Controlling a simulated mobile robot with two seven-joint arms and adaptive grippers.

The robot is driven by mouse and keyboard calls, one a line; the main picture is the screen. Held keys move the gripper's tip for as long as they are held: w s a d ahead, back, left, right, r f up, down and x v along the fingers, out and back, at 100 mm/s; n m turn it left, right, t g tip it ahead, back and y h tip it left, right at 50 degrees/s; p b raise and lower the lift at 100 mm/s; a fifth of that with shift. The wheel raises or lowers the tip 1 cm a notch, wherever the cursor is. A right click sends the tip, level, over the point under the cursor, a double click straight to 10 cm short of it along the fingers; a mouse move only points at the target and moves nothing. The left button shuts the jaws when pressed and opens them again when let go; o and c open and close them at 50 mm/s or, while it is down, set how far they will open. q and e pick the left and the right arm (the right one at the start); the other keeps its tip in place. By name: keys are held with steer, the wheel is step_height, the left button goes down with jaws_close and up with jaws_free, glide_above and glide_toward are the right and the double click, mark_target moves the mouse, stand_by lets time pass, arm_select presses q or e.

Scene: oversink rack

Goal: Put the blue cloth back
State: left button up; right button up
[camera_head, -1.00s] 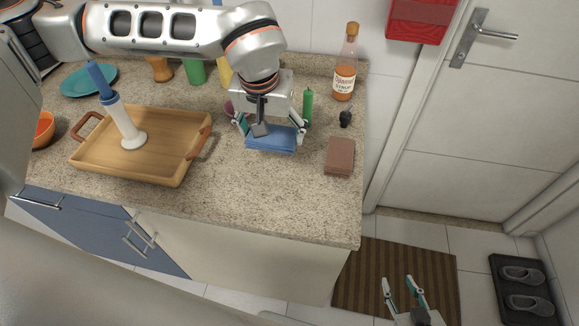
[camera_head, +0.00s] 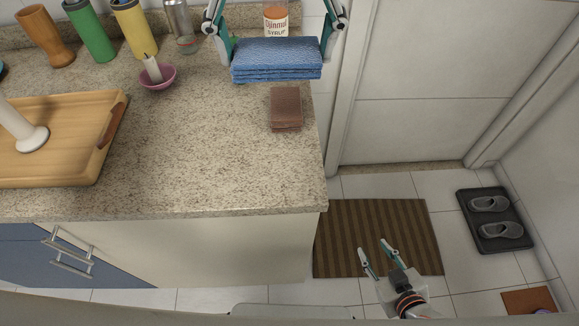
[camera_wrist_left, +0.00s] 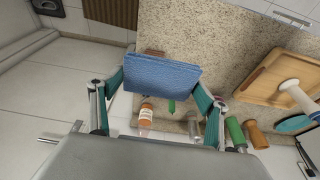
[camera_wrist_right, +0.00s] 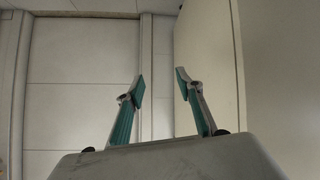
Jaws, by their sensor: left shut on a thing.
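The blue cloth (camera_head: 276,60) is a folded, textured stack at the top of the head view. My left gripper (camera_head: 277,50) is shut on it, with one finger at each end, and holds it up over the right part of the counter. In the left wrist view the cloth (camera_wrist_left: 162,75) spans between the fingers of the left gripper (camera_wrist_left: 160,84). My right gripper (camera_head: 379,262) is open and empty above the striped mat. In the right wrist view the right gripper's fingers (camera_wrist_right: 159,84) stand apart with nothing between them.
A brown folded block (camera_head: 286,108) lies on the counter (camera_head: 210,160) near its right edge. A syrup bottle (camera_head: 275,20) stands behind the cloth. A pink bowl (camera_head: 157,77) and a wooden tray (camera_head: 75,165) are to the left. The counter front is clear.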

mark_target(289, 78)
arm_select(q)
steer(key=shift+s+d+f, duration=0.2)
steer(key=shift+s+d, duration=0.2)
steer(key=shift+d, duration=0.05)
steer(key=shift+s+d+b, duration=0.3)
steer(key=shift+s+b, duration=0.2)
step_height(289, 78, down, 5)
steer(key=shift+s+r+b, duration=0.1)
steer(key=shift+b, duration=0.55)
step_height(289, 78, down, 9)
steer(key=shift+b, duration=1)
step_height(289, 78, down, 5)
steer(key=shift+f+b, duration=0.2)
steer(key=shift+b, duration=0.4)
steer(key=shift+f, duration=0.35)
steer(key=o, duration=1)
steer(key=p+v, duration=0.1)
steer(key=v, duration=0.4)
steer(key=shift+p+v, duration=0.95)
steer(key=shift+v, duration=2.75)
arm_select(e)
steer(key=shift+s+a+f, duration=0.1)
steer(key=shift+s+f, duration=0.15)
steer(key=shift+f, duration=0.4)
steer(key=shift+s+a+f, duration=0.1)
steer(key=shift+s+f, duration=0.15)
steer(key=shift+f, duration=0.4)
